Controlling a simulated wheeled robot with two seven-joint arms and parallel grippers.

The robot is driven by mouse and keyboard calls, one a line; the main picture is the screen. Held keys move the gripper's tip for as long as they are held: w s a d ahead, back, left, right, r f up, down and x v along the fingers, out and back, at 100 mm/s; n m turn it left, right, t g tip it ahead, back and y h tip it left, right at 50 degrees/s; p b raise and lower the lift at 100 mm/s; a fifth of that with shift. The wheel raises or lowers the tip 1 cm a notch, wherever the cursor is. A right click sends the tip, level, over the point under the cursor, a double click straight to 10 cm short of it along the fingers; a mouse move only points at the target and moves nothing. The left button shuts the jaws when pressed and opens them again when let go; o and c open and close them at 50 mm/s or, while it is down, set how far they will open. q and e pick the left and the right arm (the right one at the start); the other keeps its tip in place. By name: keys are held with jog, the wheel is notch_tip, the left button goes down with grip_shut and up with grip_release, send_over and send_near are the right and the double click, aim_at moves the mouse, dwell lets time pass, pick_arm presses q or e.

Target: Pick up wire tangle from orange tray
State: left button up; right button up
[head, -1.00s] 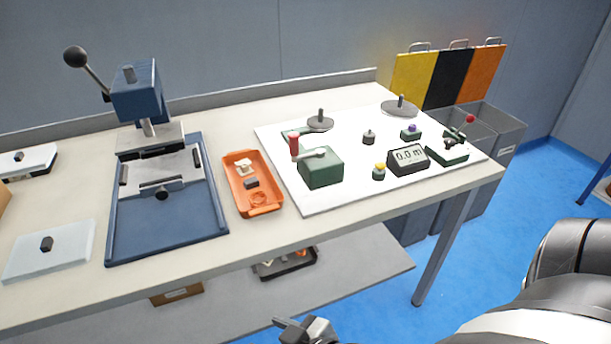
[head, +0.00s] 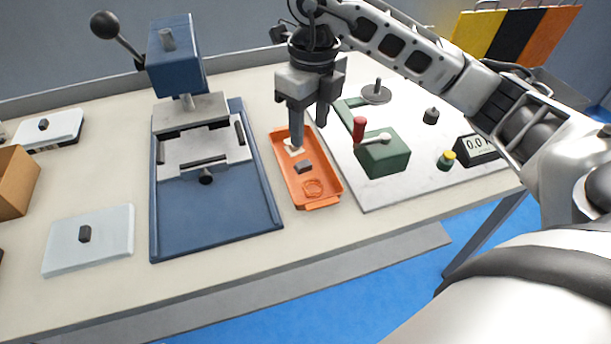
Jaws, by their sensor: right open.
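The orange tray (head: 323,203) lies on the bench between the blue press and the white board. The wire tangle (head: 313,188), a small orange-copper coil, lies in the tray's near end. A dark grey block (head: 304,167) lies in the middle of the tray, and a cream piece (head: 294,148) lies at its far end, partly hidden by a finger. My right gripper (head: 309,130) is open and empty, pointing down above the tray's far end, beyond the wire tangle. My left gripper is out of view.
A blue lever press (head: 215,220) stands left of the tray. The white board (head: 385,196) to the right carries a green crank box (head: 384,155) with a red handle, and a meter (head: 476,148). A pale plate (head: 90,240) lies at the left front. Bare bench lies in front of the tray.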

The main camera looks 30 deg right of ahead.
send_over(312, 185)
notch_tip(312, 185, down, 10)
jog(key=shift+r+p, duration=0.25)
jog(key=shift+p, duration=0.1)
jog(key=shift+f+p, duration=0.5)
jog(key=shift+f, duration=2.5)
jog(key=c, duration=0.8)
